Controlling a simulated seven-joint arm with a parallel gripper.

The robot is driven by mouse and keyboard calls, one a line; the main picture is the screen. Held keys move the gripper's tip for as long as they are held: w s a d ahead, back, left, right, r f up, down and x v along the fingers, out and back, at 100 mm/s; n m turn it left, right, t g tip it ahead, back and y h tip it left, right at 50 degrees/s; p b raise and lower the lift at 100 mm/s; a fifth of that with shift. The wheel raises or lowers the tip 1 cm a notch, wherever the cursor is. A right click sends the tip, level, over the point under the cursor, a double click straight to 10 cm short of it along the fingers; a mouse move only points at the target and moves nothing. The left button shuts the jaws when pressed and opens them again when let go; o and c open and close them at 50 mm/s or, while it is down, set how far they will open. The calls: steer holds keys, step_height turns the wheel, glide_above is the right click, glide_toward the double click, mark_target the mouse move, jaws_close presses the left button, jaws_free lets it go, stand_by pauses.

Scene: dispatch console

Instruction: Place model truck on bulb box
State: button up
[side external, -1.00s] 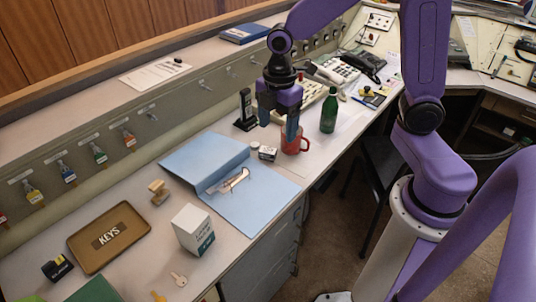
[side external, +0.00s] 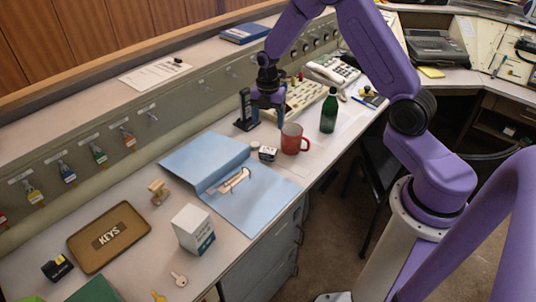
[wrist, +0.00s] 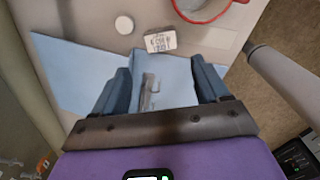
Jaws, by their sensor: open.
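The bulb box is most likely the upright white carton with a green lower band (side external: 194,230), standing on the desk in front of the blue folder. A small white block with dark markings (side external: 267,153) lies by the folder's far edge, left of the red mug; it may be the model truck, but it is too small to be sure. It also shows in the wrist view as a white block with dark marks (wrist: 160,40), beyond the fingertips. My gripper (side external: 267,120) is open and empty above the desk, behind the block; its spread fingers also show in the wrist view (wrist: 160,72).
The red mug (side external: 291,139) and green bottle (side external: 329,111) stand right of the block. A small white disc (side external: 254,146) lies beside it. The blue folder (side external: 255,205) bears a pale tool. A wooden piece (side external: 159,192) and brown KEYS tray (side external: 84,248) are left.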

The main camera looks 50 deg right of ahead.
mark_target(268, 150)
step_height(268, 150, down, 8)
steer(key=shift+s+a+f, duration=0.1)
steer(key=shift+f, duration=1.2)
steer(key=shift+a+f, duration=0.1)
steer(key=shift+f, duration=1.2)
steer(key=c, duration=0.8)
steer(key=shift+r, duration=0.1)
